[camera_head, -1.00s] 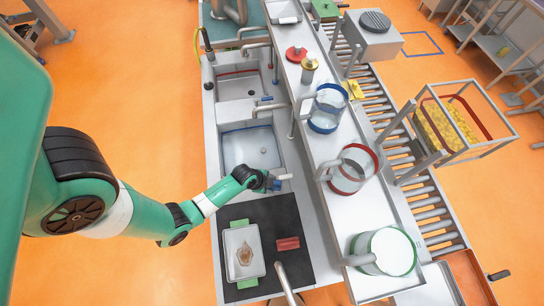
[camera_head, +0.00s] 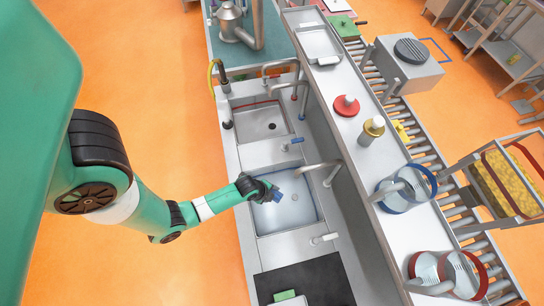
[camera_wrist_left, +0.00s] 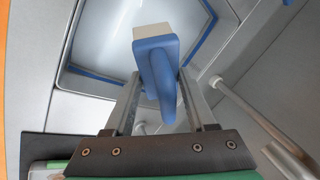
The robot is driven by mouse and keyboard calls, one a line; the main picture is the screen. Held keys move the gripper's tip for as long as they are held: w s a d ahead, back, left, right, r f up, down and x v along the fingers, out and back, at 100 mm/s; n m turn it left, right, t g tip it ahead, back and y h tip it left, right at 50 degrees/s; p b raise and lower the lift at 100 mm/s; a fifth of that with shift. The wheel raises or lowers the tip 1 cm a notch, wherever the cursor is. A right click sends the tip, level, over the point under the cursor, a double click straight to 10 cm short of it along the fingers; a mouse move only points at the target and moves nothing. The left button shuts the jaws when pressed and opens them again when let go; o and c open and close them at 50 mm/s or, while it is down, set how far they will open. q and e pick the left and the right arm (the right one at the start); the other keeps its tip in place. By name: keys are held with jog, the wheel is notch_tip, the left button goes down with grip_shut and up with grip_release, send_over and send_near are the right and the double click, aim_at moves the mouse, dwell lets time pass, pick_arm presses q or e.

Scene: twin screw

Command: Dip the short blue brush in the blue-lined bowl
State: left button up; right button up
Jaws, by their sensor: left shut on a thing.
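My left gripper (camera_head: 268,192) is shut on the short blue brush (camera_head: 276,196). In the left wrist view the gripper (camera_wrist_left: 162,85) has a finger on each side of the brush's blue body (camera_wrist_left: 156,55), and its pale bristle block (camera_wrist_left: 153,32) points away from me. The blue-lined bowl (camera_head: 298,222) is a sink basin set in the steel counter. The brush is over the bowl's upper left part; I cannot tell whether it touches the bottom. The bowl's blue edge shows in the left wrist view (camera_wrist_left: 95,75). My right gripper is not in view.
A red-lined basin (camera_head: 245,122) lies beyond the bowl. A curved tap (camera_head: 318,165) reaches over the bowl's right side. A black mat (camera_head: 318,280) is on the near side. A shelf with jugs (camera_head: 405,190) runs along the right.

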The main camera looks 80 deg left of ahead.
pick_arm(q)
notch_tip(320, 180, down, 19)
jog(key=b, duration=1.6)
jog(key=shift+a+f+b, duration=0.1)
jog(key=shift+f+b, duration=0.05)
jog(key=shift+b, duration=0.2)
dwell(0.3)
notch_tip(320, 180, up, 16)
jog(key=p, duration=1.5)
jog(key=shift+f+p, duration=0.15)
jog(key=shift+p, duration=0.15)
jog(key=shift+f, duration=0.1)
